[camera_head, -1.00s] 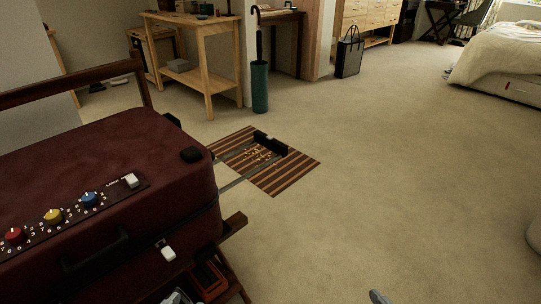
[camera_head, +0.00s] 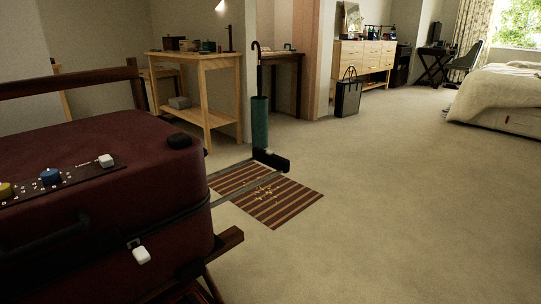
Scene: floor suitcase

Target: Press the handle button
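A dark red suitcase (camera_head: 110,205) lies on a brown wooden rack (camera_head: 225,245) at the left. A pull-out handle with two grey rails (camera_head: 235,188) and a black grip (camera_head: 270,159) sticks out from its far right side, above the striped mat. A black carrying handle (camera_head: 55,238) is on the near side. A small white button (camera_head: 141,256) sits on the near side by the right corner. A white switch (camera_head: 106,160) and a blue knob (camera_head: 51,175) are on the top panel. I cannot tell which one is the handle button. Neither gripper is in view.
A striped mat (camera_head: 285,205) lies on the carpet. A green umbrella stand (camera_head: 259,120) and a wooden table (camera_head: 205,100) stand behind. A black bag (camera_head: 348,97) and a bed (camera_head: 500,95) are farther right. The carpet in the right foreground is clear.

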